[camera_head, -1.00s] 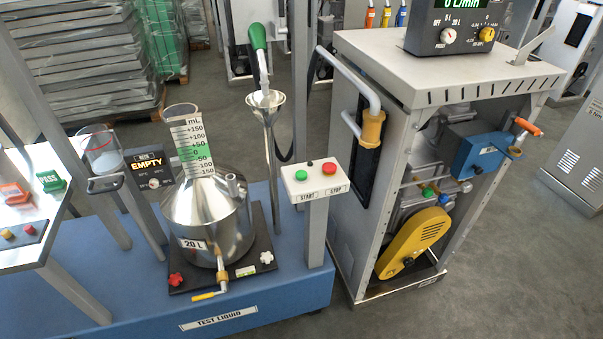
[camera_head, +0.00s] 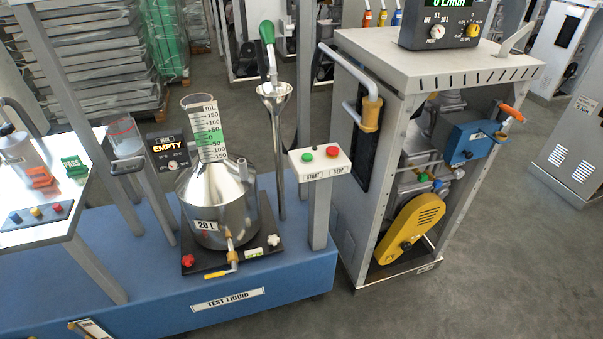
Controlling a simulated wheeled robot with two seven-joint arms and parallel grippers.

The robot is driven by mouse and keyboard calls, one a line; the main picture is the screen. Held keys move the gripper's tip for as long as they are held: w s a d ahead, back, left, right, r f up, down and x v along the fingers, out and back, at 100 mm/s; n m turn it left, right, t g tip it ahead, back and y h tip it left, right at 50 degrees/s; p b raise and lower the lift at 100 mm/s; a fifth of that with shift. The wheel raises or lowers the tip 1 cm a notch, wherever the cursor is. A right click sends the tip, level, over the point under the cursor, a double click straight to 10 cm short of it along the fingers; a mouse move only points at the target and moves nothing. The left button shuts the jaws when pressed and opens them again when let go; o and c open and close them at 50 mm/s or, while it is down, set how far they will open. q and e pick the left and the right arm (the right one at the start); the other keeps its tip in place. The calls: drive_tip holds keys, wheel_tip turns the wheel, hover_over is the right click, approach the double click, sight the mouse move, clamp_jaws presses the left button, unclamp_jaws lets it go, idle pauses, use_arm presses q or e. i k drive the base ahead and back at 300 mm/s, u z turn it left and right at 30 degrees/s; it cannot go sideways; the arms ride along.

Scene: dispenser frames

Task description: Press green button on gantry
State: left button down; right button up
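The green button (camera_head: 307,157) sits on the left of a small white control box (camera_head: 320,166), above the label START. A red button (camera_head: 332,151) is beside it on the right, above the label STOP. The box stands on a grey post (camera_head: 319,215) at the right end of the blue platform (camera_head: 290,273). Nothing covers either button. Neither of my grippers shows in the view.
A steel 20 L vessel (camera_head: 215,205) with a scaled neck stands left of the post. Behind are a funnel stand (camera_head: 275,95) and a green-handled nozzle (camera_head: 267,30). A grey dispenser cabinet (camera_head: 345,240) stands right. Grey floor (camera_head: 500,270) is clear at lower right.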

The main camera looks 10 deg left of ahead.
sight(307, 157)
drive_tip(key=k, duration=0.95)
drive_tip(key=z, duration=0.6)
drive_tip(key=i, duration=0.85)
drive_tip(key=z, duration=0.45)
drive_tip(key=i, duration=1.25)
drive_tip(key=u, duration=1.25)
drive_tip(key=i, duration=0.45)
drive_tip(key=u, duration=0.35)
